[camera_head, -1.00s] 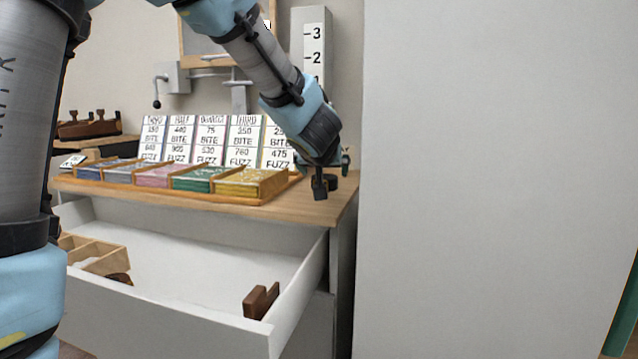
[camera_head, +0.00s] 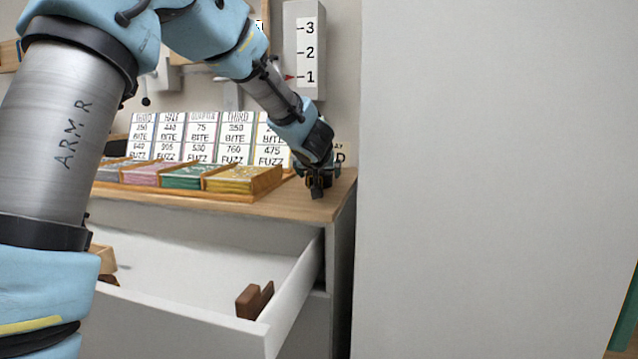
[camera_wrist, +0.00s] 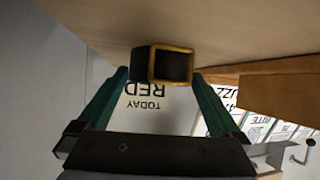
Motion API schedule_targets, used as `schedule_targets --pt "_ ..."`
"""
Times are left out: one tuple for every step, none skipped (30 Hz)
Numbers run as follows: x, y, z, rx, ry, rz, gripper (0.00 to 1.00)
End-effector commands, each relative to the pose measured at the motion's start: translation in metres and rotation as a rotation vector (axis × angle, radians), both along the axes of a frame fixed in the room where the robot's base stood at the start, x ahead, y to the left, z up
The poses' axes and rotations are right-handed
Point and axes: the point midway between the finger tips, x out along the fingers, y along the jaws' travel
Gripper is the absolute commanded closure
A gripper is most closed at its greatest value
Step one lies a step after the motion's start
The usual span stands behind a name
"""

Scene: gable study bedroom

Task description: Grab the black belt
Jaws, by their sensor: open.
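The black belt with a gold-rimmed buckle (camera_wrist: 172,64) is on the wooden top, which appears at the top of the wrist view. In the head view it is a small dark shape (camera_head: 317,188) near the right end of the desktop, directly below my gripper (camera_head: 319,178). My gripper (camera_wrist: 160,77) is open, with one green finger on each side of the belt. The belt sits between the fingertips; whether they touch it I cannot tell.
A wooden tray of coloured card stacks (camera_head: 240,180) with price boards (camera_head: 200,135) stands left of my gripper. Below is an open white drawer (camera_head: 180,315) with brown blocks (camera_head: 254,300). A tall pale panel (camera_head: 480,180) rises on the right. A "TODAY RED" sign (camera_wrist: 145,110) is behind.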

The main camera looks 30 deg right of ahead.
Motion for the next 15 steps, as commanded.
schedule_targets --pt "0.0035 -0.0019 -0.0032 -0.001 0.000 0.000 0.00" --pt "0.0046 -0.0026 -0.0036 0.000 0.000 0.000 0.00" --pt "0.0058 -0.0033 -0.0039 0.000 0.000 0.000 0.00" --pt "0.0061 -0.0036 -0.0039 0.001 0.000 0.000 0.00" --pt "0.0064 -0.0036 -0.0038 0.000 -0.001 0.000 0.00" --pt "0.0063 -0.0036 -0.0036 0.000 -0.001 0.000 0.00" --pt "0.0063 -0.0035 -0.0035 0.000 -0.001 0.000 0.00" --pt "0.0062 -0.0035 -0.0034 0.000 -0.001 0.000 0.00" --pt "0.0061 -0.0034 -0.0035 0.000 -0.001 0.000 0.00" --pt "0.0061 -0.0034 -0.0035 0.001 0.000 0.000 0.01" --pt "0.0061 -0.0034 -0.0035 0.000 -0.001 0.000 0.05" --pt "0.0061 -0.0033 -0.0036 0.001 0.000 0.000 0.09" --pt "0.0060 -0.0033 -0.0035 0.001 0.000 0.000 0.12" --pt "0.0060 -0.0033 -0.0035 0.001 0.000 0.000 0.16" --pt "0.0060 -0.0033 -0.0035 0.001 0.000 0.000 0.20"
